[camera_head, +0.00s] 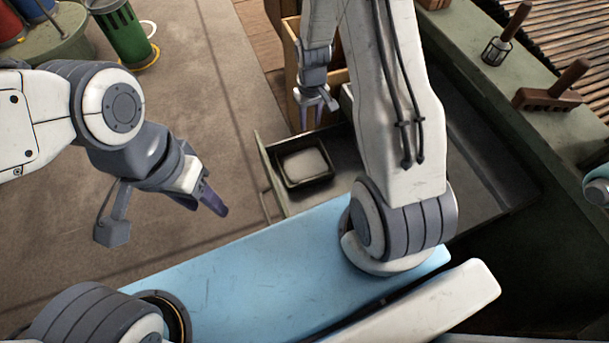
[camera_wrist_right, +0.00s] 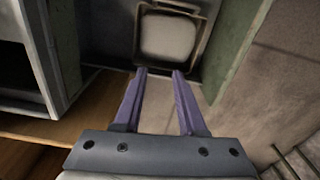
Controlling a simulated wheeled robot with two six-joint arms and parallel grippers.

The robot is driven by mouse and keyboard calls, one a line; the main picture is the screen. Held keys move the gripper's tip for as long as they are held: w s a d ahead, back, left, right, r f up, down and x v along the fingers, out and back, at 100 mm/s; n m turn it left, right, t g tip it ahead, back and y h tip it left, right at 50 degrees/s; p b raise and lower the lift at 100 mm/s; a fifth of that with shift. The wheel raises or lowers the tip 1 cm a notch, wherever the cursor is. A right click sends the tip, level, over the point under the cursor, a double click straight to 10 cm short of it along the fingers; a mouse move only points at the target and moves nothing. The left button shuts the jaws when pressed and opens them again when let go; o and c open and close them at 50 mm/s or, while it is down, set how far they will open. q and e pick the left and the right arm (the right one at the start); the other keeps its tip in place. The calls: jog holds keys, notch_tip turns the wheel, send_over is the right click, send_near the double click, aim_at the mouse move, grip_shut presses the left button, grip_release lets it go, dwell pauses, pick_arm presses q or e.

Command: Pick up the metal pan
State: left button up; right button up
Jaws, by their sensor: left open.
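A dark square pan with a pale inside (camera_head: 305,163) sits in an open drawer-like compartment near the middle of the head view. I take it to be the metal pan. My right gripper (camera_head: 318,108) is above and behind the pan in the head view. In the wrist view its purple fingers (camera_wrist_right: 159,72) are spread with nothing between them. My left gripper (camera_head: 212,200) is open and empty over the floor, left of the compartment.
A wooden box (camera_head: 296,60) stands behind the right gripper. The compartment's thin left wall (camera_head: 268,172) borders the pan. A green bench (camera_head: 560,125) with a wooden-handled tool (camera_head: 555,90) is at right. A green bin (camera_head: 125,35) stands at the upper left. Open floor lies between.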

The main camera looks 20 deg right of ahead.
jog(key=d+f+m+b, duration=0.1)
jog(key=d+f, duration=0.2)
jog(key=f, duration=0.2)
jog(key=d+f+b, duration=0.2)
jog(key=d+f, duration=0.1)
jog(key=f, duration=0.3)
jog(key=b, duration=0.1)
send_over(328, 157)
jog(key=f, duration=0.4)
jog(key=shift+w+f, duration=0.35)
jog(key=shift+w, duration=0.05)
jog(key=f+b, duration=0.1)
jog(key=f, duration=0.2)
jog(key=f+b, duration=0.1)
jog(key=f, duration=0.1)
jog(key=shift+s+d+f+b, duration=0.1)
jog(key=shift+s+f+b, duration=0.1)
jog(key=shift+f+b, duration=0.2)
pick_arm(q)
notch_tip(328, 157, down, 9)
jog(key=shift+r, duration=0.2)
pick_arm(e)
jog(key=shift+r, duration=0.1)
grip_shut()
